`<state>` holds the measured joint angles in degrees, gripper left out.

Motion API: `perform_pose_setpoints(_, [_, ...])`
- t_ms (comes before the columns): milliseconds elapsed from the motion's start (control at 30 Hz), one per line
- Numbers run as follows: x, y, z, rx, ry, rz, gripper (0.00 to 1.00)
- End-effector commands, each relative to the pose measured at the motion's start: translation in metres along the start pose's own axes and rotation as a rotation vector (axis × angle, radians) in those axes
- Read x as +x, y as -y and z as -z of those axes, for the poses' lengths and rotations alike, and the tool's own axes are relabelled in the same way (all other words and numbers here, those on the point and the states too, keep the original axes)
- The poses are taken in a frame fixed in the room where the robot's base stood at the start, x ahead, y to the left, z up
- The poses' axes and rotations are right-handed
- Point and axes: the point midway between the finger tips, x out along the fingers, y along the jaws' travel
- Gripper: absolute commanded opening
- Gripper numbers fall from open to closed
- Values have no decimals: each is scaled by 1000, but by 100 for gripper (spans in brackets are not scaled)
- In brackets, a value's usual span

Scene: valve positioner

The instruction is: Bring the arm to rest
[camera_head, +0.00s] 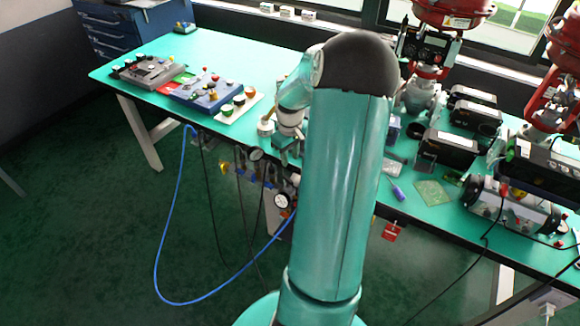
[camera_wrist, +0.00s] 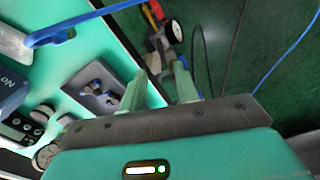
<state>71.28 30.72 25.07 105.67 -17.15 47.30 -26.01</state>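My teal arm (camera_head: 335,200) rises through the middle of the head view and bends at a black joint (camera_head: 357,62) over the workbench (camera_head: 250,55). A grey tray with small metal fittings (camera_wrist: 100,88) lies on the bench left of the fingers.
Control boxes (camera_head: 205,92) stand on the bench's left. Red-topped valve actuators (camera_head: 450,15) and black instruments (camera_head: 447,148) crowd its right. Gauges (camera_head: 281,201) and a blue hose (camera_head: 160,240) hang at the front edge. The floor (camera_head: 90,220) at left is clear.

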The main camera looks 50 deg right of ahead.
Motion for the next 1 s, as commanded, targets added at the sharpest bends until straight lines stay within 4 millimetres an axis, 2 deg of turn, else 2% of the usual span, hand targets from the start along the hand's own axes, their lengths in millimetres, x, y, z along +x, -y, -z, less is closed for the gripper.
perform_pose_setpoints(167, [-12, 0, 0, 0, 0, -1, 31])
perform_pose_setpoints(767, [-12, 1, 0, -1, 0, -1, 31])
perform_pose_setpoints(867, [-22, 12, 4, -11, -1, -15, 31])
perform_pose_setpoints(967, [-43, 38, 12, -32, -7, -48, 31])
perform_pose_setpoints(1000, [-54, 52, 14, -43, -11, -66, 31])
